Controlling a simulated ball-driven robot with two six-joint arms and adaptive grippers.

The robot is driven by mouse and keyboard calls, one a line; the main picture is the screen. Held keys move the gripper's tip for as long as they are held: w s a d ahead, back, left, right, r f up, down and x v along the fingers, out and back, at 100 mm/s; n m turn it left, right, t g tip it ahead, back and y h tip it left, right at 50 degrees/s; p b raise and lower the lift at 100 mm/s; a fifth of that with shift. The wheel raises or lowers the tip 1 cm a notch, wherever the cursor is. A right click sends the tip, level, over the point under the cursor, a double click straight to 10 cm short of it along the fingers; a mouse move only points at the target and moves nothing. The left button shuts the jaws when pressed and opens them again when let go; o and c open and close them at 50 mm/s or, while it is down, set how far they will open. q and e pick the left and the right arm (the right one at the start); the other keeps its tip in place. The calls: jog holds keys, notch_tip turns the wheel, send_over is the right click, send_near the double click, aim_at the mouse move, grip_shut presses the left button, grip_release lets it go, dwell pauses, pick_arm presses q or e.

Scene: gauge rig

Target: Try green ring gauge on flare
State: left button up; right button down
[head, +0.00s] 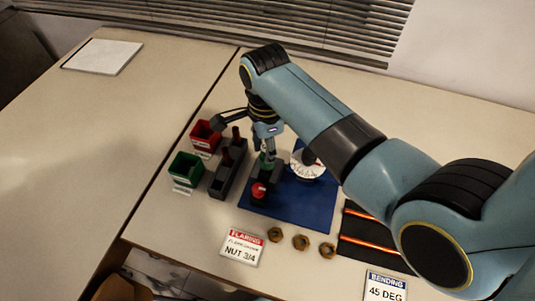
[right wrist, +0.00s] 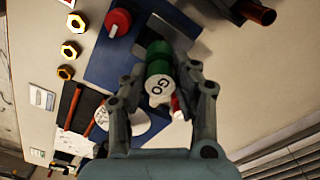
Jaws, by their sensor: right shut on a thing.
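The green ring gauge (right wrist: 158,62) is a short green cylinder with a white end marked GO. It sits between the fingers of my right gripper (right wrist: 165,88), which is shut on it. In the head view my right gripper (head: 267,148) points down, with the green gauge (head: 267,162) at its tips, over the dark block (head: 268,178) with a red knob (head: 258,190). The flare is hidden behind the gauge and gripper, and I cannot tell whether the gauge is around it. My left gripper is out of view.
A blue mat (head: 300,205) lies under the block, with a white dial (head: 308,172) beside it. A grey rack (head: 222,180) with dark red upright pieces, a green bin (head: 185,168) and a red bin (head: 205,138) stand left. Brass nuts (head: 301,242) lie in front.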

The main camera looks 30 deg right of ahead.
jog(key=shift+r+p, duration=1.55)
jog(key=shift+r, duration=1.45)
